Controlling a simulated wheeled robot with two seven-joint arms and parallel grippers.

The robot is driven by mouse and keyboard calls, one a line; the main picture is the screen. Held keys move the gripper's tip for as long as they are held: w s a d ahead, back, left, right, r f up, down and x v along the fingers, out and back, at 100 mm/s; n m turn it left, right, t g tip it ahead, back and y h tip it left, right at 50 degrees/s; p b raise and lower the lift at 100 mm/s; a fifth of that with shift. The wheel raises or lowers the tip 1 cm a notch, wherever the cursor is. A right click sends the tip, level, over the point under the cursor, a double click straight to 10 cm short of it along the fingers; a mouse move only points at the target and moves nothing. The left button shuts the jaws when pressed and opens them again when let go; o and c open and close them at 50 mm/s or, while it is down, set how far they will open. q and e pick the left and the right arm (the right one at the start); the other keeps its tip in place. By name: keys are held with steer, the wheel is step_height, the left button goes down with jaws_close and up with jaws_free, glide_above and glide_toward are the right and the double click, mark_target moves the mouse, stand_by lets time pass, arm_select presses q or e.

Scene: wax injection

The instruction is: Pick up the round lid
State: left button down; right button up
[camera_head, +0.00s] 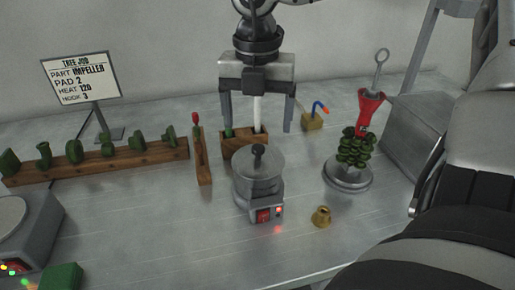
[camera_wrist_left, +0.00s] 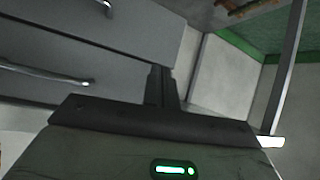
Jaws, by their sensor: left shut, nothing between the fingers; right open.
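The round lid (camera_head: 257,166) is grey with a dark knob and sits on top of a small grey heater pot (camera_head: 259,195) in the middle of the table. My right gripper (camera_head: 258,131) shows in the head view above and behind the lid, pointing down. Its two fingers are wide apart and hold nothing. A wooden block with a white stick shows between and behind them. My left gripper (camera_wrist_left: 161,88) shows in the left wrist view, shut and empty, in front of grey drawers. It is not visible in the head view.
A wooden rack (camera_head: 100,163) with green wax parts stands at left, behind a grey device (camera_head: 28,228). A wooden block (camera_head: 236,147) stands behind the pot. A wax tree on a round base (camera_head: 347,178) stands at right.

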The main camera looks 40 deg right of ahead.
mark_target(259, 147)
steer(key=shift+s+a+f+p, duration=0.1)
steer(key=shift+f+p, duration=0.2)
steer(key=shift+f, duration=1.45)
steer(key=shift+s+f+p, duration=0.1)
steer(key=shift+f+p, duration=0.15)
steer(key=shift+f, duration=1.5)
steer(key=shift+s, duration=0.15)
jaws_close()
